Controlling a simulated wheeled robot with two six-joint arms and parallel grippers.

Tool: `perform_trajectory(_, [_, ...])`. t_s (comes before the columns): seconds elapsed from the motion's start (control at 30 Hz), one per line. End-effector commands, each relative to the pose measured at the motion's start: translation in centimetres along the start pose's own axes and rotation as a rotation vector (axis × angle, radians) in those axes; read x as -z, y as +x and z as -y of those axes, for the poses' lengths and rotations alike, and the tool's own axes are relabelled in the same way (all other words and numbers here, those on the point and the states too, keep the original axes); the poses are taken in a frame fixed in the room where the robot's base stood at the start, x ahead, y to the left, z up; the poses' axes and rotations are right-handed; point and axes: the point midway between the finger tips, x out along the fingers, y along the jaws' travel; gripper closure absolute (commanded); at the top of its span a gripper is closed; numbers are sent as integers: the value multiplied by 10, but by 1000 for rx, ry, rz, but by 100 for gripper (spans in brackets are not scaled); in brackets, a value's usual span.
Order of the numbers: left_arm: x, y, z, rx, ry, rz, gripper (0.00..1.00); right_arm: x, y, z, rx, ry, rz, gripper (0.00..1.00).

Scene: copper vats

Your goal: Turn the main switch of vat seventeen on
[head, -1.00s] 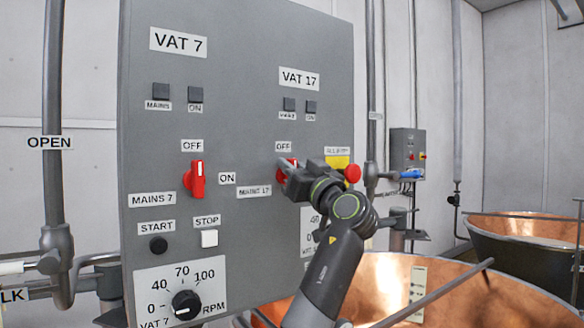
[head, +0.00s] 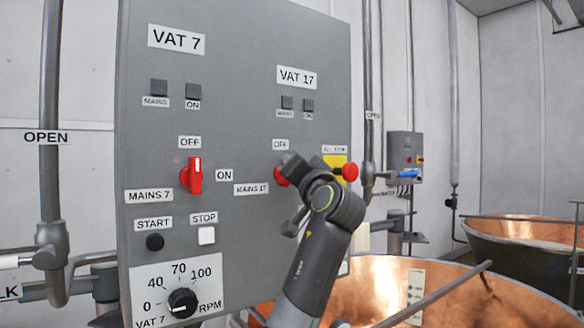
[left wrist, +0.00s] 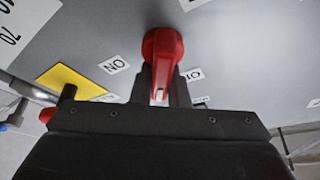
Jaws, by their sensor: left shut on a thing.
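The main switch of vat seventeen is a red rotary knob (head: 281,180) on the grey panel, below its "OFF" label (head: 281,144) and right of the "MAINS 17" label (head: 251,189). My left gripper (head: 289,173) is at this knob and covers much of it in the head view. In the left wrist view the red handle (left wrist: 162,58) stands between the two fingers, which are shut on it. Its exact turn angle is hard to tell in the head view. The two small vat 17 lamps (head: 286,102) look dark. My right gripper is not in view.
A red mushroom button (head: 349,172) on a yellow plate (head: 340,161) is close to the right of my wrist. The red mains 7 switch (head: 194,176) is on the left. Copper vats (head: 390,285) and pipes (head: 368,100) stand at the right.

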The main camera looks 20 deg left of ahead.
Motion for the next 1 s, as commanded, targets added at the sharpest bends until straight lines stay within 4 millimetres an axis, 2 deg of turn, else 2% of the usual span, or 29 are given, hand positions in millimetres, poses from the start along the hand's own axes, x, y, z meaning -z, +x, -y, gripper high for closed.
perform_trajectory(0.6, [-2,-1,-10,-223,536,0,100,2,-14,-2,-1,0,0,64])
perform_trajectory(1.0, [-6,-2,-15,-330,796,0,100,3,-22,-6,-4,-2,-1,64])
